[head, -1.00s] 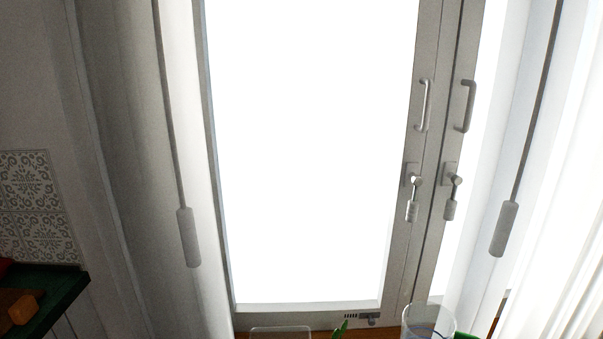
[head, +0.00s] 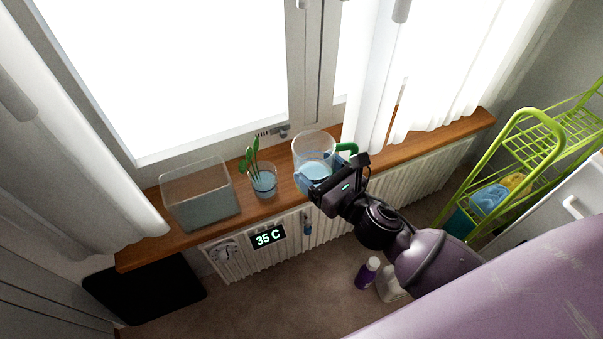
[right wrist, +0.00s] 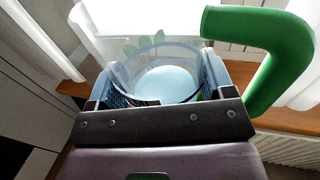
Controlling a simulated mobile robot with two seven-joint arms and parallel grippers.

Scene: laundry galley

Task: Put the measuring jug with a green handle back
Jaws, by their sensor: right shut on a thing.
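The measuring jug (head: 314,144) is clear, with a green handle (head: 347,147) on its right side. It is upright at the wooden windowsill (head: 385,155); I cannot tell whether its base touches the sill. My right gripper (head: 315,178) reaches in from the right and is shut on the jug's body. In the right wrist view, the jug (right wrist: 110,35) is between my blue fingers (right wrist: 160,78), with its green handle (right wrist: 270,45) to the right. The jug's base is partly hidden by the gripper. My left gripper is not in view.
A glass with a green plant (head: 264,182) and a clear rectangular tank (head: 200,195) stand left of the jug on the sill. A radiator with a 35 C display (head: 268,236) is below. A green rack (head: 520,150) stands right. Bottles (head: 368,273) are on the floor.

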